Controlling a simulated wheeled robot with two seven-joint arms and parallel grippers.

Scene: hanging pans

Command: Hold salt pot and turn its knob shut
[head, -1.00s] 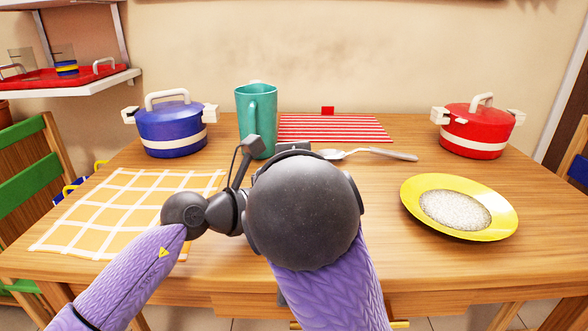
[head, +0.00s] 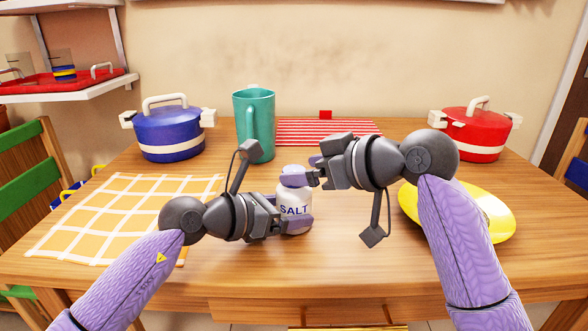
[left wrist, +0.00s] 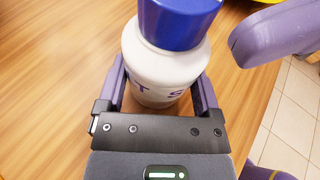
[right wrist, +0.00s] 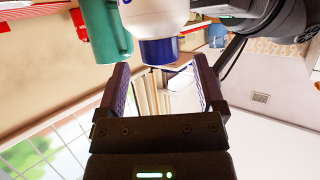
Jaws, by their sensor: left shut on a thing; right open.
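The salt pot (head: 293,213) is a white jar lettered SALT, upright near the middle of the table. Its blue knob (left wrist: 180,22) is on top. My left gripper (head: 283,222) is shut around the pot's body from the left; the left wrist view shows a finger on each side of the pot (left wrist: 165,65). My right gripper (head: 305,172) comes in from the right at knob height. It is open, and in the right wrist view (right wrist: 160,72) the knob (right wrist: 160,50) lies at the gap between the fingertips. Contact with the knob cannot be told.
A teal pitcher (head: 254,125) stands close behind the pot. A blue pan (head: 170,135), a red pan (head: 474,132) and a striped red mat (head: 340,128) are farther back. A yellow plate (head: 497,222) is partly behind my right arm. A checkered cloth (head: 110,215) lies at left.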

